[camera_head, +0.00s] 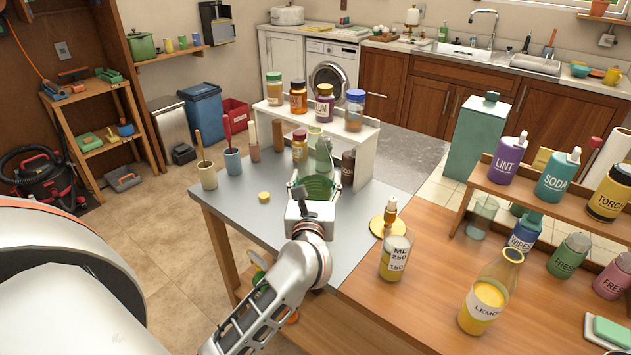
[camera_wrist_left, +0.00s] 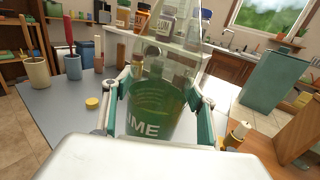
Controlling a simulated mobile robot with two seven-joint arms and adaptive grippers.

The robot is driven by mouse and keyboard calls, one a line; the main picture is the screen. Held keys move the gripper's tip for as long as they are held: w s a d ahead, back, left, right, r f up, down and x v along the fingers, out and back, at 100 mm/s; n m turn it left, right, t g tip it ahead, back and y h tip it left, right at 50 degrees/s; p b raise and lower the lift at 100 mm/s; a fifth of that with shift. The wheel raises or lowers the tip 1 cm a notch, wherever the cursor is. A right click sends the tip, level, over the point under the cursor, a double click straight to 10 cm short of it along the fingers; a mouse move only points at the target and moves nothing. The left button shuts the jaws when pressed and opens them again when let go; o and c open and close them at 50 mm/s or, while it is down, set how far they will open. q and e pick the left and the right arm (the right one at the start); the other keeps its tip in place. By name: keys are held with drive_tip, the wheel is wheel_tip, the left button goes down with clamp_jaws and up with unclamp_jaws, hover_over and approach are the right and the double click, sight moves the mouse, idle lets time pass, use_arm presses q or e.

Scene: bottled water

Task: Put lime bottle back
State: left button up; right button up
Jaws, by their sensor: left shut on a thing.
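The lime bottle (camera_head: 323,160) has a clear neck and green liquid, and its label, partly hidden by my gripper, ends in "IME" in the left wrist view (camera_wrist_left: 152,108). My left gripper (camera_head: 316,190) is shut around the bottle's body, with one teal-padded finger on each side. The bottle looks upright in front of the white shelf (camera_head: 371,140) at the far side of the grey table. I cannot tell whether its base touches the table. My right gripper is not in view.
Several jars stand on and under the white shelf. Cups with handled tools (camera_head: 233,160) stand left. A yellow cap (camera_head: 264,196) lies on the bare grey tabletop (camera_head: 250,225). A brass stand (camera_head: 388,222), beaker (camera_head: 395,258) and lemon bottle (camera_head: 487,300) stand right.

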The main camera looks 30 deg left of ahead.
use_arm(q)
drive_tip(key=o, duration=1.5)
drive_tip(key=shift+f, duration=0.15)
drive_tip(key=shift+o, duration=0.5)
drive_tip(key=b+v, duration=0.1)
drive_tip(key=v, duration=1.1)
drive_tip(key=shift+r, duration=0.25)
